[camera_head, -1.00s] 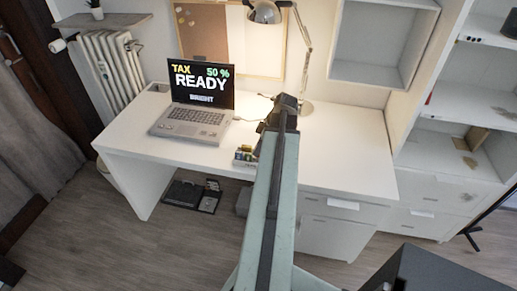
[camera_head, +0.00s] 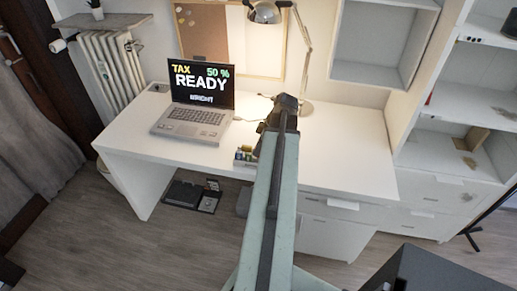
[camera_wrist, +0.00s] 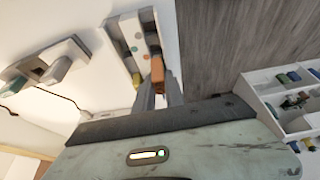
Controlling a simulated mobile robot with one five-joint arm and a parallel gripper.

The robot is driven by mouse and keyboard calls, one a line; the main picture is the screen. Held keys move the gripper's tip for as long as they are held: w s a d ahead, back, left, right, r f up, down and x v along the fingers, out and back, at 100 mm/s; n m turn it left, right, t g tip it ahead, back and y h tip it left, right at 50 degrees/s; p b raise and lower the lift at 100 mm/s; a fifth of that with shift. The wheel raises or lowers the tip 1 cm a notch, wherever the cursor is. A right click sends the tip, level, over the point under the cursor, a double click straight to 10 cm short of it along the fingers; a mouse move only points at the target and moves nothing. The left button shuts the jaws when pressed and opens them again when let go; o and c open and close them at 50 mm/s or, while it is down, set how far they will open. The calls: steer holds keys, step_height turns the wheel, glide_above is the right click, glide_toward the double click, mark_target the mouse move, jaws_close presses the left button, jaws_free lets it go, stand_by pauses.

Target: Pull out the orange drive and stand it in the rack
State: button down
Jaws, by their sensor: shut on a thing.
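My gripper (camera_wrist: 160,93) is shut on the orange drive (camera_wrist: 157,68), a small block between its fingertips in the wrist view. The drive is beside the end of a pale block with coloured dots (camera_wrist: 134,40), which lies along the desk's front edge; I cannot tell whether they touch. I cannot tell for certain whether this block is the rack. A small block with coloured pieces (camera_head: 245,155) shows at the desk edge in the head view. There my arm hides the drive and the fingertips.
The white desk (camera_head: 340,150) holds an open laptop (camera_head: 195,108) and a lamp (camera_head: 303,60). In the wrist view a grey-white device (camera_wrist: 62,62) with a cable lies left, and a white compartmented box (camera_wrist: 272,85) with several coloured pieces is at right.

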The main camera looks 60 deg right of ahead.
steer(key=shift+f, duration=0.1)
steer(key=shift+f+b, duration=0.35)
steer(key=shift+b, duration=0.1)
steer(key=shift+f+b, duration=1.7)
steer(key=c, duration=1.3)
jaws_free()
steer(key=shift+r, duration=0.1)
steer(key=p+v, duration=0.7)
steer(key=shift+s+d+r, duration=0.1)
steer(key=shift+r, duration=0.3)
